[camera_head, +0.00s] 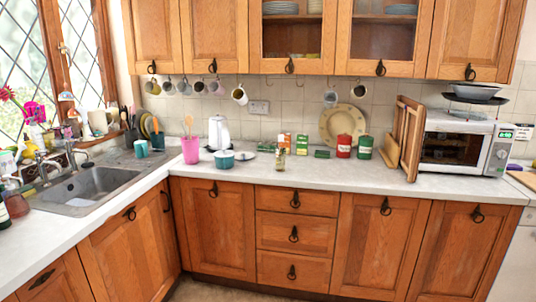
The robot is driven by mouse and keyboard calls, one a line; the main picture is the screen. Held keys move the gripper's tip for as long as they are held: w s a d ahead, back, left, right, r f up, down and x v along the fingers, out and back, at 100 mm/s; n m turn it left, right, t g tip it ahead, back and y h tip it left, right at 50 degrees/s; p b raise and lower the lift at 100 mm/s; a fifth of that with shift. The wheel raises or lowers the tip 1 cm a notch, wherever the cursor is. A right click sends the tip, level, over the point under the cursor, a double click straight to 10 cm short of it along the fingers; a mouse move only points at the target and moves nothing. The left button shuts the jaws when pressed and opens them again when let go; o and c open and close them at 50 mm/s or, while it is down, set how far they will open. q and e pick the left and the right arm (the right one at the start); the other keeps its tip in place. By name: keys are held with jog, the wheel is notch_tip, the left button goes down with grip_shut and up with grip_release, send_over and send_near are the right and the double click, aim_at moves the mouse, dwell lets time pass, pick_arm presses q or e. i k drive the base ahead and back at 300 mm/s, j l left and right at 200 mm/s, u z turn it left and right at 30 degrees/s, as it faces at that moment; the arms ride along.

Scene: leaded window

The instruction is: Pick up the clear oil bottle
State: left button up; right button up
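A small clear glass bottle (281,160) with a yellowish tint stands upright near the front edge of the back worktop (330,172). It looks like the clear oil bottle, though it is too small to be certain. Small green and orange boxes (285,140) stand close behind it and partly overlap it in the picture. Neither of my grippers is in view.
A teal bowl (224,159) and a pink utensil pot (190,150) stand left of the bottle. Red (344,146) and green canisters (364,147) stand right, before wooden racks (403,140) and a microwave (455,142). The worktop front edge right of the bottle is clear.

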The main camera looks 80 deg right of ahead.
aim_at(280, 146)
jog(key=z, duration=2.75)
jog(key=i+j+z, duration=0.15)
jog(key=i, duration=0.3)
jog(key=j, duration=0.1)
